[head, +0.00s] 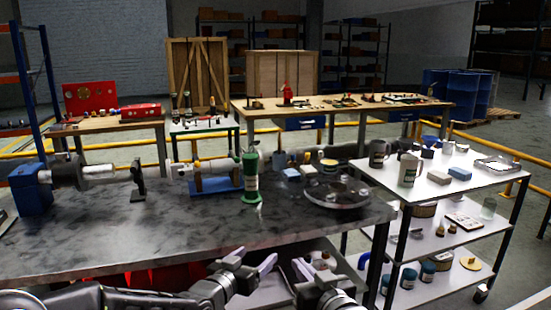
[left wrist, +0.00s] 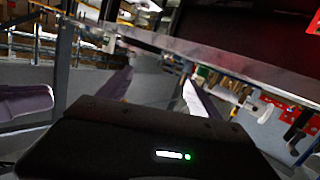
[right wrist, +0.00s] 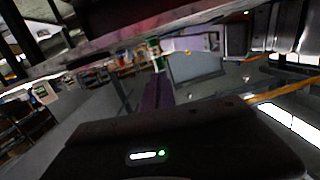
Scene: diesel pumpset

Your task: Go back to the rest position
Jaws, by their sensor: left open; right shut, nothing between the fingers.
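My left gripper (head: 254,260) is low at the front edge of the workbench (head: 200,240), its fingers apart and empty. In the left wrist view its two purplish fingers (left wrist: 155,90) stand apart with nothing between them. My right gripper (head: 302,268) is just to its right in the head view, close to the bench's front edge and shut. In the right wrist view its purple fingers (right wrist: 158,92) are together and hold nothing. Both grippers appear apart from the bench.
A pump assembly with a green-and-white container (head: 251,177) and a round metal tray (head: 338,195) stand on the bench. A white shelf cart (head: 440,190) with mugs and boxes stands to the right. Wooden workbenches (head: 340,112) and yellow rails are behind.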

